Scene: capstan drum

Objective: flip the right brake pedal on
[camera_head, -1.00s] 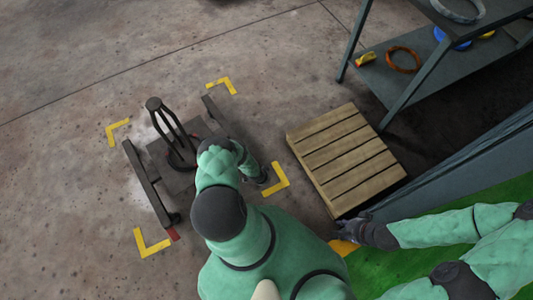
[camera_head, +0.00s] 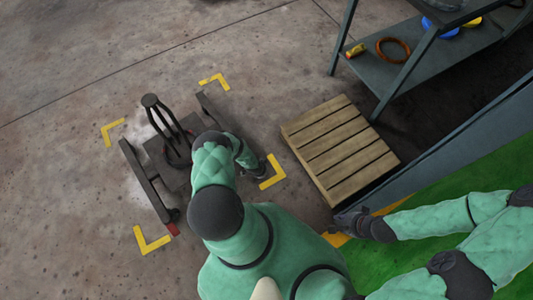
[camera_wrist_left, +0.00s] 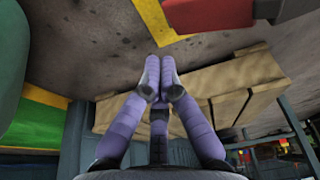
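The capstan frame (camera_head: 146,180) stands on the concrete floor at the left of the head view, with an upright dark post (camera_head: 151,101) on it. A small red pedal-like piece (camera_head: 173,229) sits at the near end of its left bar. My left arm covers the near right part of the frame, so a pedal there is hidden. In the left wrist view a red block (camera_wrist_left: 221,14) is at the top, beyond my left gripper (camera_wrist_left: 161,70), whose fingertips are together, empty and apart from it. My right gripper (camera_head: 346,220) is beside the pallet; its fingers are too small to read.
A wooden pallet (camera_head: 340,147) lies right of the capstan. A metal shelf (camera_head: 425,62) with rings stands at the upper right. Yellow corner marks (camera_head: 150,242) surround the capstan. Green floor (camera_head: 420,240) is at the lower right. The floor left of the capstan is clear.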

